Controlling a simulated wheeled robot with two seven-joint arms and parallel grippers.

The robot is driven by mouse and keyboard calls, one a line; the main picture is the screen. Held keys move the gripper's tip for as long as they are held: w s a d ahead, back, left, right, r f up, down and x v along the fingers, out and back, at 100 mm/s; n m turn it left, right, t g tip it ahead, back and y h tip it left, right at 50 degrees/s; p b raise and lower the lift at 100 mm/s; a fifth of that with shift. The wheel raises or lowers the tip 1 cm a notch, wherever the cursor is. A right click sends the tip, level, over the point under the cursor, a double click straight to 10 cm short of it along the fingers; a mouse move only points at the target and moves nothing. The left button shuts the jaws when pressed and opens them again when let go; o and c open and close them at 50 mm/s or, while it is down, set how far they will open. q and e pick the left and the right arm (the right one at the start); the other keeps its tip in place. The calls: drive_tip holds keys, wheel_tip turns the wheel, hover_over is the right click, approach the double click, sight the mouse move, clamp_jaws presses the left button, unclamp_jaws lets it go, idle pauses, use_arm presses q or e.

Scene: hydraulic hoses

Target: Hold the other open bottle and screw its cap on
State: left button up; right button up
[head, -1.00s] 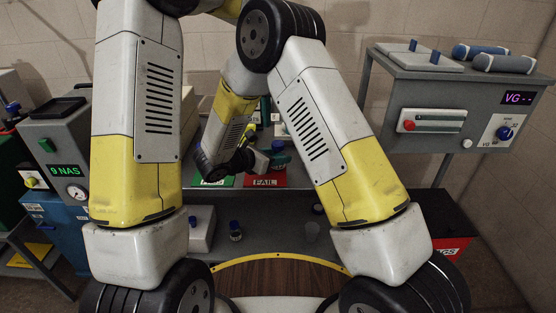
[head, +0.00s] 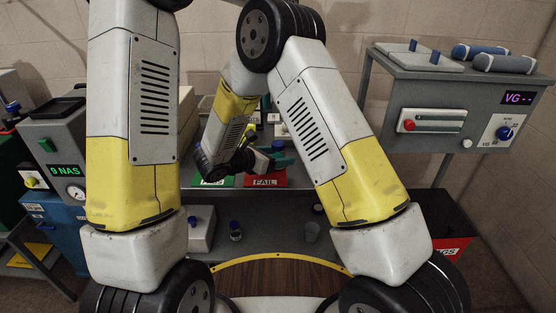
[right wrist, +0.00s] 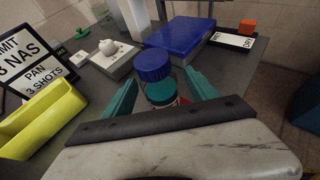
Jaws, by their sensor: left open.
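A bottle (right wrist: 160,93) with a blue cap (right wrist: 152,65) on top stands upright between my right gripper's teal fingers (right wrist: 160,88) in the right wrist view. The fingers are spread, with a gap visible at the right side of the bottle. In the head view my right gripper (head: 268,158) is low over the bench by the red FAIL mat (head: 265,181), and the blue cap (head: 278,144) shows just behind it.
A blue box (right wrist: 182,35), a grey device with a white knob (right wrist: 108,52) and a yellow bin (right wrist: 40,118) stand around the bottle. A grey console (head: 450,110) stands at right.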

drive_tip(key=shift+a, duration=0.1)
drive_tip(key=v, duration=0.7)
drive_tip(key=shift+s+a+r, duration=0.15)
drive_tip(key=shift+s+r, duration=0.05)
drive_tip(key=shift+s, duration=0.05)
drive_tip(key=shift+a, duration=0.1)
